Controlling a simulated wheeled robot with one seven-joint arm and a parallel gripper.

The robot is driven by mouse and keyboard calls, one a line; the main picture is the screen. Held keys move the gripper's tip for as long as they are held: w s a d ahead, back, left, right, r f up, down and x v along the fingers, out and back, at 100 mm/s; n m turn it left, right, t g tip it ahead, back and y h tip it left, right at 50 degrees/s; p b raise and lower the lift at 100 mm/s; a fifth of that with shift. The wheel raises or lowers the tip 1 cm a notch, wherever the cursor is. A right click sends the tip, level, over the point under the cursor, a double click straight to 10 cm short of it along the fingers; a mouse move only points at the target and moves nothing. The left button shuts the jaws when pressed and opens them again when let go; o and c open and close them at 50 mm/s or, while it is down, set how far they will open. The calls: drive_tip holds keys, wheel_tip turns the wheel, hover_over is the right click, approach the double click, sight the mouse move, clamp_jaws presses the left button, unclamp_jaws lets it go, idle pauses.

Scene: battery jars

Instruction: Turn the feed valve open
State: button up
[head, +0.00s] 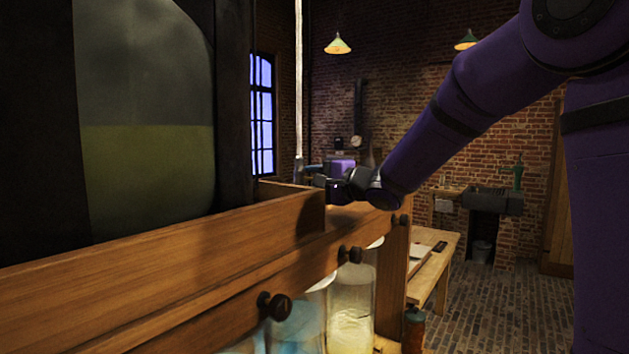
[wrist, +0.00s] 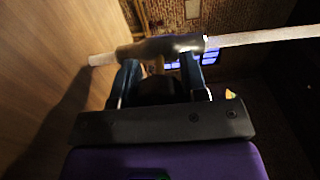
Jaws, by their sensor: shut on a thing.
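The feed valve (head: 299,170) is a small dark fitting on a thin, pale upright tube (head: 298,80), just above the wooden ledge in the head view. In the wrist view the valve body (wrist: 160,46) lies across the top, with the pale tube (wrist: 262,36) running out to the right and a short pale end to the left. My gripper (wrist: 160,72) is at the valve, its two blue fingers apart with a dark part of the valve between them, and is shut on it. The exact grip is in shadow. The head view shows my gripper (head: 322,182) reaching the valve from the right.
A wooden frame (head: 180,270) with dark knobs runs along the left and front. A large glass vessel with yellowish liquid (head: 150,170) stands at left. Glass jars (head: 352,300) stand below the frame. A wooden bench (head: 432,270) stands to the right, with open brick floor beyond.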

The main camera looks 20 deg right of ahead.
idle(0.4)
drive_tip(key=o, duration=0.9)
drive_tip(key=shift+s+d, duration=0.1)
drive_tip(key=v, duration=1)
drive_tip(key=shift+s+d, duration=0.15)
drive_tip(key=shift+s, duration=0.1)
